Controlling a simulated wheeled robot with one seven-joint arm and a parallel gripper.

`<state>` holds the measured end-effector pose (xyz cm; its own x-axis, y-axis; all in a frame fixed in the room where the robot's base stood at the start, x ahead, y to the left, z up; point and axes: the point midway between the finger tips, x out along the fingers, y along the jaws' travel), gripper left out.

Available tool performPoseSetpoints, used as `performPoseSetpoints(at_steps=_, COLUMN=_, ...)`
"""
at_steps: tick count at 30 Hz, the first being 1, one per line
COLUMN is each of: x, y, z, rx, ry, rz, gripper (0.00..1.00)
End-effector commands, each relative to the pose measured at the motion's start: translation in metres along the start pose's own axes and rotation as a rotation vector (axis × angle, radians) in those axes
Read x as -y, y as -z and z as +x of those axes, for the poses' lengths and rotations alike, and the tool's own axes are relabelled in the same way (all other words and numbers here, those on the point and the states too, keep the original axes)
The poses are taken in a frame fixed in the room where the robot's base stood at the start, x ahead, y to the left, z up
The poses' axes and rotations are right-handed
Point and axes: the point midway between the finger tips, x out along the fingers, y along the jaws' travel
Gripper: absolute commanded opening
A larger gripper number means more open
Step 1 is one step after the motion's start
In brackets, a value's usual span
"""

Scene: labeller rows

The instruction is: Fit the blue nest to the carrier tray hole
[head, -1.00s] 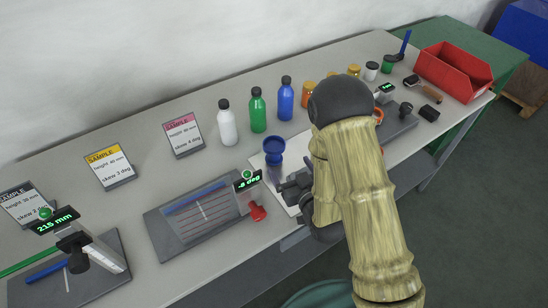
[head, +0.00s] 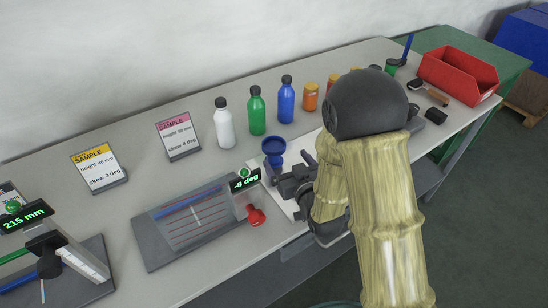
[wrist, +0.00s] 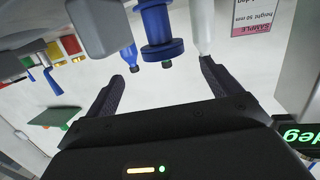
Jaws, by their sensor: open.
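The blue nest (head: 273,152), a flanged cup shape with a wide top and narrower stem, stands upright on a pale plate (head: 262,166), which may be the carrier tray. My gripper (head: 288,182) is low at the plate, just on the near side of the nest. In the wrist view my gripper (wrist: 162,70) is open, its dark fingers spread. The blue nest (wrist: 160,35) shows ahead, between the finger lines, with no finger seen touching it. No tray hole is visible; my arm hides much of the plate.
White, green and blue bottles (head: 257,110) stand behind the nest. A grey gauge board (head: 150,245) with a "-8 deg" display (head: 245,180) and red knob (head: 256,215) is close on the left. A red bin (head: 458,75) stands far right.

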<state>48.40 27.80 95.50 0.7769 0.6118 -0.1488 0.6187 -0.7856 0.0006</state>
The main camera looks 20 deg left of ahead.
Motion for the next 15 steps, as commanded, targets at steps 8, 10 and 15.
performPoseSetpoints(at_steps=8, x=0.001, y=0.003, z=0.042, rx=-0.001, ry=0.002, rz=0.000, gripper=0.90)
performPoseSetpoints(at_steps=10, x=0.001, y=0.002, z=0.050, rx=0.000, ry=0.001, rz=0.000, gripper=0.90)
performPoseSetpoints(at_steps=15, x=0.001, y=0.001, z=0.057, rx=0.000, ry=0.001, rz=0.000, gripper=0.90)
